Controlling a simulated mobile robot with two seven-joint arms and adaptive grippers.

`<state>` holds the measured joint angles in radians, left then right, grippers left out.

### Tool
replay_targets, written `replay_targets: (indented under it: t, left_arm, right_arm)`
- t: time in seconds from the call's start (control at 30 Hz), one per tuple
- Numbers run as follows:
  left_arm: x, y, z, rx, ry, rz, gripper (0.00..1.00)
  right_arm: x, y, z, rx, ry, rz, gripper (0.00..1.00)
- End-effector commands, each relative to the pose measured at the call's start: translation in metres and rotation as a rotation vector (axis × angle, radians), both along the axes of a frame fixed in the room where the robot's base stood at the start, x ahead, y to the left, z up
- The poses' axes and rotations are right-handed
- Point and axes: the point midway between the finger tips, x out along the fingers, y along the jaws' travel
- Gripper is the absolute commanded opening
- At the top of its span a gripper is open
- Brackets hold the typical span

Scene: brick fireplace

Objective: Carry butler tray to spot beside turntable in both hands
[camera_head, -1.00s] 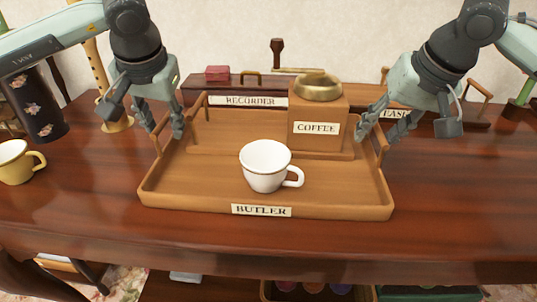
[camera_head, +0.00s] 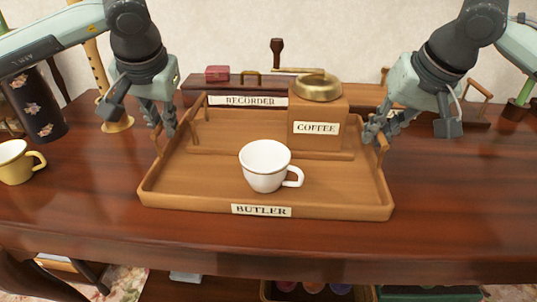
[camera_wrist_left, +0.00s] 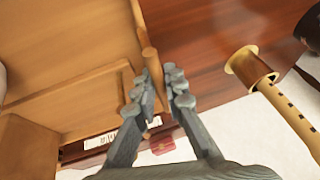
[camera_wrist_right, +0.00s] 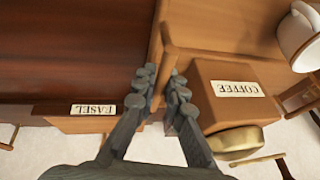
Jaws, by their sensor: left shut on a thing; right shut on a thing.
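The wooden butler tray (camera_head: 200,192) rests on the dark wooden table, its BUTLER label facing me. It holds a white cup (camera_head: 265,167) at the front middle and a wooden coffee grinder (camera_head: 318,132) at the back right. My left gripper (camera_head: 168,132) is shut on the tray's left handle (camera_wrist_left: 150,62). My right gripper (camera_head: 374,136) is shut on the tray's right handle (camera_wrist_right: 166,38). The fingers hide part of each handle. I cannot identify a turntable in these views.
A yellow cup (camera_head: 16,162) stands left of the tray. A recorder on a stand (camera_head: 117,122) and a flowered dark vase (camera_head: 42,108) are at the back left. Labelled boxes, including the recorder box (camera_head: 195,92), stand behind.

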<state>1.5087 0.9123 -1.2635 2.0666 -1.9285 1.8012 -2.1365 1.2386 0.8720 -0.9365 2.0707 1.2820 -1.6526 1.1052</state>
Motion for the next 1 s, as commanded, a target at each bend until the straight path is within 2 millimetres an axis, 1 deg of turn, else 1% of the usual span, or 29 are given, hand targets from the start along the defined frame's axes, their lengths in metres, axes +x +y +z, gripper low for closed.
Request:
replay_targets:
  t: [0.33,0.8,1.0]
  left_arm:
    - [0.001,0.0,0.009,-0.001,-0.005,0.001,0.0]
    - [0.001,0.0,0.05,-0.001,-0.005,0.001,0.0]
    - [0.001,0.0,0.053,-0.001,-0.005,0.001,0.0]
  right_arm:
    - [0.001,0.0,0.009,0.002,-0.005,0.0,0.0]
    - [0.001,0.0,0.05,0.002,-0.005,0.0,0.0]
    - [0.001,0.0,0.053,0.002,-0.005,0.0,0.0]
